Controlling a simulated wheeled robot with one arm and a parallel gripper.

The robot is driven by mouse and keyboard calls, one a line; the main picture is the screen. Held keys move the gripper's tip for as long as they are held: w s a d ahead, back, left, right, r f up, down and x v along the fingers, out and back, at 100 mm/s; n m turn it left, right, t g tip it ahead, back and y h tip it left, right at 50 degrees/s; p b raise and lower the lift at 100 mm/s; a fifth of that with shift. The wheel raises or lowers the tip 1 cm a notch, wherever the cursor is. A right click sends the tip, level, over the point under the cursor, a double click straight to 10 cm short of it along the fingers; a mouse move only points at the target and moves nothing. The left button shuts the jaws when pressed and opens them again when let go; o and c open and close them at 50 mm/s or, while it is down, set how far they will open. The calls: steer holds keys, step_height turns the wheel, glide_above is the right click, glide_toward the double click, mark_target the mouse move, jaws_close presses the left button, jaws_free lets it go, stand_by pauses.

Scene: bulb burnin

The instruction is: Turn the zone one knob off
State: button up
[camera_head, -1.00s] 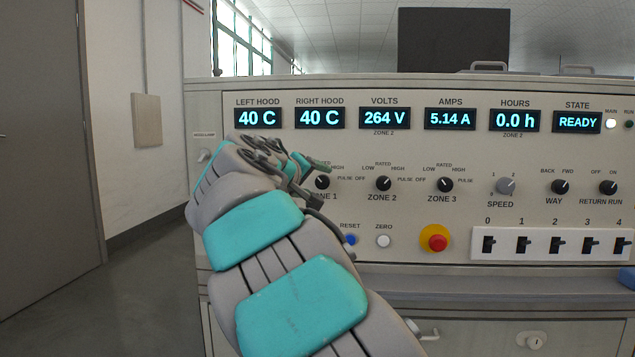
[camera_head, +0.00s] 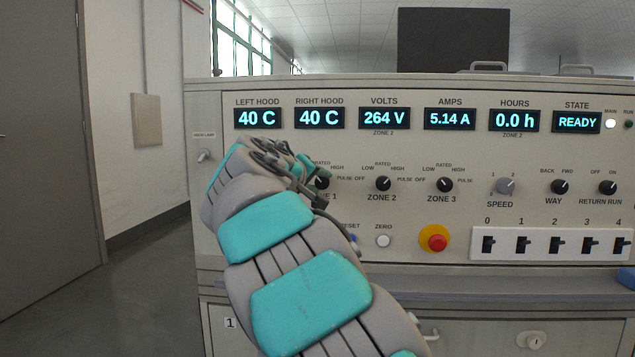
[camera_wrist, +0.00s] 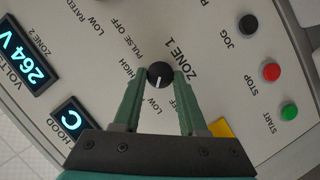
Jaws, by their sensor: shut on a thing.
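The zone one knob is a small round black knob with a white pointer line, on the cream panel. In the wrist view the knob (camera_wrist: 160,73) sits between the two green fingers of my gripper (camera_wrist: 162,77), which is shut on it. Its pointer line runs down toward the LOW mark. In the head view the knob (camera_head: 323,183) shows only partly behind my gripper (camera_head: 317,182).
Right of it are the zone 2 knob (camera_head: 383,183) and zone 3 knob (camera_head: 445,184). Below are a white ZERO button (camera_head: 383,241) and a red emergency button (camera_head: 434,238). Lit displays run above. The wrist view shows JOG, STOP (camera_wrist: 271,71) and START buttons nearby.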

jaws_close()
steer(key=shift+r+n+h+p, duration=0.1)
steer(key=shift+n+h+p, duration=0.3)
steer(key=shift+n+p, duration=0.45)
steer(key=n, duration=0.1)
steer(key=n+t+p, duration=0.1)
steer(key=n+h+p, duration=0.1)
steer(key=shift+a+f+n+t, duration=0.1)
steer(key=shift+f+n+t, duration=0.15)
steer(key=shift+t, duration=0.05)
steer(key=shift+f+n+t+p, duration=0.15)
steer(key=shift+n+t+p, duration=0.15)
steer(key=shift+n, duration=0.3)
steer(key=shift+f, duration=0.1)
